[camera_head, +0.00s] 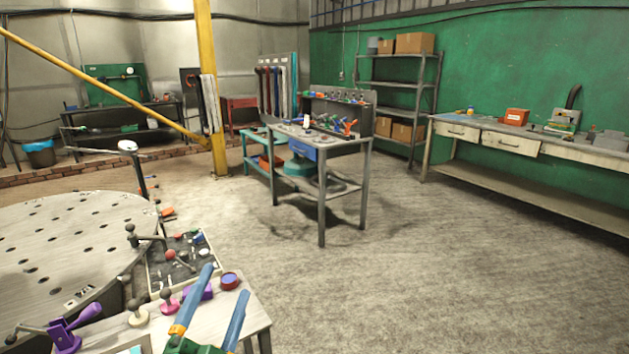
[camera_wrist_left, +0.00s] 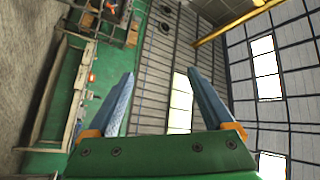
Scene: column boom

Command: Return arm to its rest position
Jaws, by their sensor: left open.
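My left gripper (camera_head: 214,305) shows at the bottom of the head view, with a green body and two blue fingers with orange bases. Its fingers are spread apart, with nothing between them. It is in front of the near bench (camera_head: 262,312), and whether it touches the bench cannot be told. In the left wrist view the same gripper (camera_wrist_left: 160,95) is open and empty, pointing toward the far wall and the roof. My right gripper is not in view.
A round perforated table (camera_head: 60,245) stands at the left. On the near bench are a purple clamp (camera_head: 68,330) and several knobs. A tool cart (camera_head: 320,150) stands mid-floor, a long workbench (camera_head: 520,140) at the right. The floor (camera_head: 430,270) at right is clear.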

